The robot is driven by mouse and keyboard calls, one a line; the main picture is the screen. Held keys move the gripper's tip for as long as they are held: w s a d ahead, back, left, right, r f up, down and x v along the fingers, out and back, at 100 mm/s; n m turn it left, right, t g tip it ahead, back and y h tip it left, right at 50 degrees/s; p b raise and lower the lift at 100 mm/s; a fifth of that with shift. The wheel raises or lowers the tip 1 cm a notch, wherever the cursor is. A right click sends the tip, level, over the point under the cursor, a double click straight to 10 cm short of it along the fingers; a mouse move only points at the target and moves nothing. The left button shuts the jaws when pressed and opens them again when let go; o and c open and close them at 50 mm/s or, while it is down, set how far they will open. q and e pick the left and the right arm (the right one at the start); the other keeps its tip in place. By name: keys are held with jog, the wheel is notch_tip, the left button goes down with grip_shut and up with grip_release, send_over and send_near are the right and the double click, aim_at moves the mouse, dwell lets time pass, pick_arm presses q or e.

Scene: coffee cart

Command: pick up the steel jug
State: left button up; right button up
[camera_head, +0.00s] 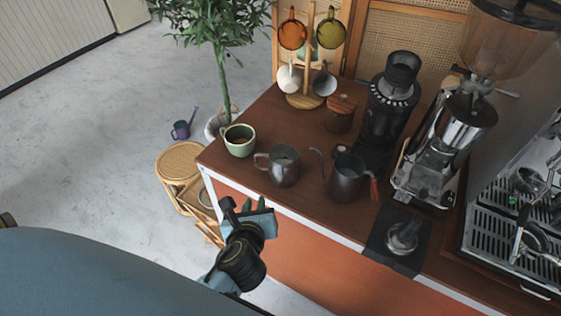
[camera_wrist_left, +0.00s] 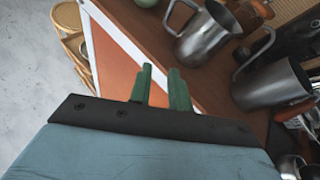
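The steel jug (camera_head: 284,168) stands upright near the front edge of the wooden counter, its handle toward the left. In the left wrist view the steel jug (camera_wrist_left: 207,38) is at the upper right, beyond the fingertips. My left gripper (camera_head: 258,202) is just in front of the counter edge, nearer to me than the jug and apart from it. In the left wrist view its green fingers (camera_wrist_left: 162,85) are parted by a narrow gap with nothing between them. My right gripper is in neither view.
A dark gooseneck kettle (camera_head: 346,180) stands right of the jug, and a green cup (camera_head: 239,141) stands to its left. A mug tree (camera_head: 309,60), grinder (camera_head: 388,105) and espresso machine (camera_head: 525,205) are farther back and right. A rattan stool (camera_head: 181,160) is left of the counter.

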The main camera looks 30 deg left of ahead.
pick_arm(q)
notch_tip(320, 180, up, 4)
send_near(257, 164)
jog(key=f+x, duration=0.1)
jog(key=x, duration=0.2)
jog(key=shift+m+t+y, duration=0.3)
jog(key=shift+m+y, duration=0.1)
jog(key=shift+b+x, duration=0.35)
jog(key=shift+x, duration=2.45)
jog(key=shift+r, duration=0.25)
jog(key=shift+c, duration=0.5)
grip_shut()
